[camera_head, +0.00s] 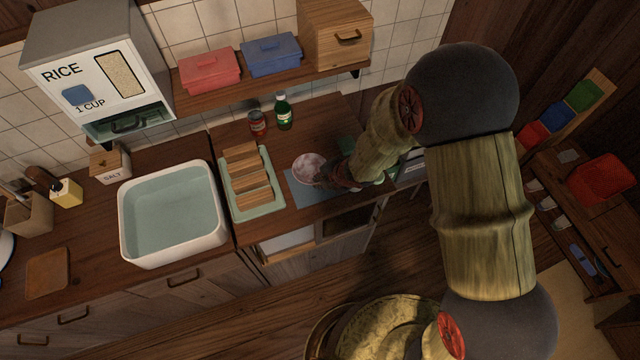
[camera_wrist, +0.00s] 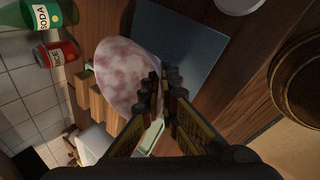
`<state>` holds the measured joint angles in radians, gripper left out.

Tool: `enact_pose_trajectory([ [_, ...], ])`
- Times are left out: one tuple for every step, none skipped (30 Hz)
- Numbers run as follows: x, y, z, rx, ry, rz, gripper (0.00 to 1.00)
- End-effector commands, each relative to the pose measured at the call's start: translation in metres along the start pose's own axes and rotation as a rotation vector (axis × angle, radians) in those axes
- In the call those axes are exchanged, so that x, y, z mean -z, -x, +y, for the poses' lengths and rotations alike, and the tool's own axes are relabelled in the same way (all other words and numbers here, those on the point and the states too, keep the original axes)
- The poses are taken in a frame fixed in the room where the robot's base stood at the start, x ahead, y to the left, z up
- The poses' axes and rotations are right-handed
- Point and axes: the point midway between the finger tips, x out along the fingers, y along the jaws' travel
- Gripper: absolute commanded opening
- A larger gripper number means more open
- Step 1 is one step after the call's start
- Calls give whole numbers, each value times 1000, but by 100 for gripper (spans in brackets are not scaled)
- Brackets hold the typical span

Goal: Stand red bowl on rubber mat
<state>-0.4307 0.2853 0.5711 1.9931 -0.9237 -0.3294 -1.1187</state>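The only bowl in view (camera_head: 308,167) looks pale pink and white, mottled, rather than plain red. It shows large in the wrist view (camera_wrist: 122,72). It is over the back part of the blue-grey rubber mat (camera_head: 300,197); I cannot tell whether it touches the mat. The mat also shows in the wrist view (camera_wrist: 187,42), largely bare. My gripper (camera_head: 325,178) is at the bowl's right side. In the wrist view its fingers (camera_wrist: 163,88) are close together with the bowl's rim between them, one finger overlapping the bowl. The fingertips' contact is partly hidden.
A green rack with wooden slats (camera_head: 262,208) stands just left of the mat. A red can (camera_head: 258,124) and a green soda bottle (camera_head: 283,112) stand behind. A white basin (camera_head: 172,257) is farther left. A shelf (camera_head: 215,94) with boxes overhangs the counter's back.

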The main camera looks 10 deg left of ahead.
Motion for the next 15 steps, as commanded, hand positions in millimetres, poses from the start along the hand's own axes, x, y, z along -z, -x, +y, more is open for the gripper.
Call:
enact_pose_trajectory([
  [-2,-2,0,-1,0,0,0],
  [-3,-4,-1,-1,0,0,0],
  [-6,-7,-2,0,-1,-1,0],
  [-5,-11,-4,0,-1,0,0],
  [-5,-15,-7,1,1,1,0],
  [-4,-21,-11,1,-1,1,0],
  [-4,-25,-14,2,-1,2,0],
  [-4,-28,-16,1,0,2,0],
  [-5,-31,-17,-1,-1,1,0],
  [-5,-32,-17,-1,0,0,0],
  [-5,-33,-17,-2,1,0,0],
  [-5,-33,-17,-2,2,0,0],
  [-5,-32,-17,-2,2,0,0],
  [-5,-32,-16,-2,2,0,0],
  [-5,-32,-16,-2,2,0,0],
])
